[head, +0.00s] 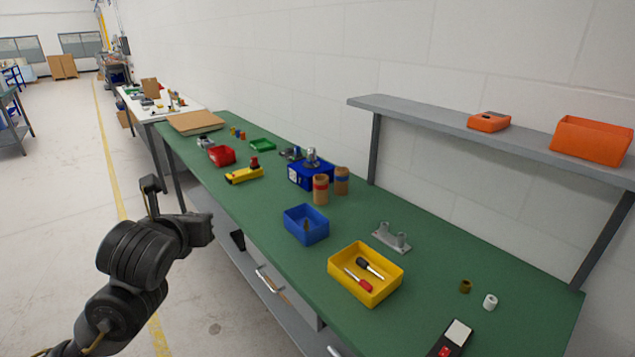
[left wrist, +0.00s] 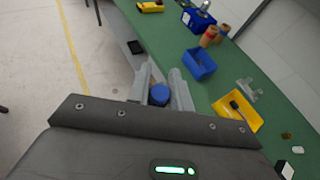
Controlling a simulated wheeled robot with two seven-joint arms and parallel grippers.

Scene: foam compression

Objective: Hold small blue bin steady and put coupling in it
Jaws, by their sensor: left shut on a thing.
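A small open blue bin (head: 318,233) stands on the green bench near its front edge, with a small brownish thing showing in it. It also shows in the left wrist view (left wrist: 201,69), to the right of my gripper and apart from it. My left gripper (left wrist: 159,72) is shut on a round blue-topped piece (left wrist: 159,95), out in front of the bench edge. I cannot tell whether this piece is the coupling. In the head view my left arm is at the left, and the held piece is hidden. My right gripper is not in view.
A yellow bin (head: 345,292) with two tools is right of the blue bin. A grey bracket (head: 391,238), cardboard tubes (head: 320,190) and a larger blue box (head: 298,176) stand behind. A brown cylinder (head: 465,286) and white cylinder (head: 490,301) lie right. A shelf (head: 430,122) overhangs the back.

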